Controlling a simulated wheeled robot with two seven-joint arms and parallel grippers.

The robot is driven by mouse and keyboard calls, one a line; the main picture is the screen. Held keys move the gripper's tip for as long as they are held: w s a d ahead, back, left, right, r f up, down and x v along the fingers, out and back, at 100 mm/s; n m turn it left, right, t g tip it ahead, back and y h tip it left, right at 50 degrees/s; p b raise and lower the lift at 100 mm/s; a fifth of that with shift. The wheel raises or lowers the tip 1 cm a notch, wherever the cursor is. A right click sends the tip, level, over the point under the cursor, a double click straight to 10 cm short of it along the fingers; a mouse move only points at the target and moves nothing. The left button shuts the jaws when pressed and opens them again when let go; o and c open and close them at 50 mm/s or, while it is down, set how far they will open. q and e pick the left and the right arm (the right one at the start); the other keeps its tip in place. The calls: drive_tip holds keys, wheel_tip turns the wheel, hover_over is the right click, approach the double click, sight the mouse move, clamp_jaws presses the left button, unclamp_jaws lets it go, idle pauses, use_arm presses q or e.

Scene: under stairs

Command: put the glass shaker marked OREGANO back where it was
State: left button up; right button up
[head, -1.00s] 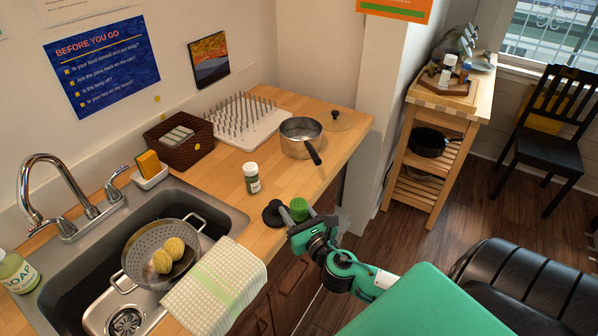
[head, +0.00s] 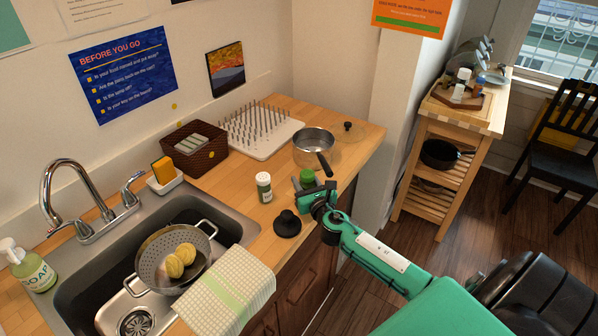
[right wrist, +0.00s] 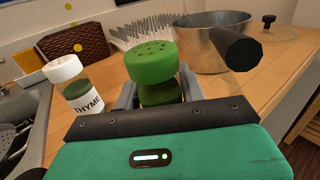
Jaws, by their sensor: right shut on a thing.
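My right gripper (head: 313,188) is shut on a glass shaker with a green perforated lid (head: 307,178). In the right wrist view the shaker (right wrist: 152,68) stands upright between the fingers, with green contents below the lid. Its label is hidden, so I cannot read OREGANO. A white-capped shaker (head: 264,187) stands on the counter to its left; in the right wrist view this shaker (right wrist: 77,88) reads THYME. I cannot tell whether the held shaker touches the counter. My left gripper is not in view.
A steel pot (head: 308,152) with a black handle stands just behind the held shaker. A black round knobbed object (head: 287,224) lies near the counter's front edge. A white spiked drying rack (head: 277,138), brown basket (head: 186,158) and sink (head: 225,222) are further left.

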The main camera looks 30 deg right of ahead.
drive_tip(key=w, duration=0.3)
drive_tip(key=w+d, duration=0.1)
drive_tip(key=w, duration=0.1)
drive_tip(key=shift+p, duration=0.3)
drive_tip(key=shift+s+f, duration=0.15)
drive_tip(key=shift+f, duration=0.2)
drive_tip(key=shift+s, duration=0.1)
drive_tip(key=o, duration=0.8)
drive_tip(key=shift+f, duration=0.15)
drive_tip(key=o, duration=0.5)
drive_tip(key=shift+s, duration=0.1)
drive_tip(key=s, duration=0.4)
drive_tip(key=s+a+b, duration=0.1)
drive_tip(key=s, duration=0.2)
drive_tip(key=s+a, duration=0.1)
drive_tip(key=s, duration=0.3)
drive_tip(key=shift+s+a+r, duration=0.2)
drive_tip(key=shift+s, duration=0.1)
